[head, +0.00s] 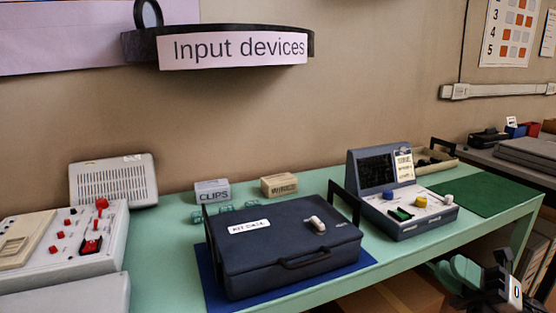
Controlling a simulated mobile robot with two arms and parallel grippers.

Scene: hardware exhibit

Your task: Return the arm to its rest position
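My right gripper (496,284) shows at the lower right, black with a white tag marked "0". It is off the front edge of the green table (160,262), apart from everything on the table. Whether its fingers are open or shut is not clear, and I see nothing plainly held in it. Most of my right arm is out of the frame. My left gripper and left arm are not in view.
A dark blue case (285,262) lies closed on a blue mat (262,304). A grey console (408,215) stands to its right, beside a bare green mat (480,194). Boxes (213,192) stand behind. A switch panel (65,240) is at left.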

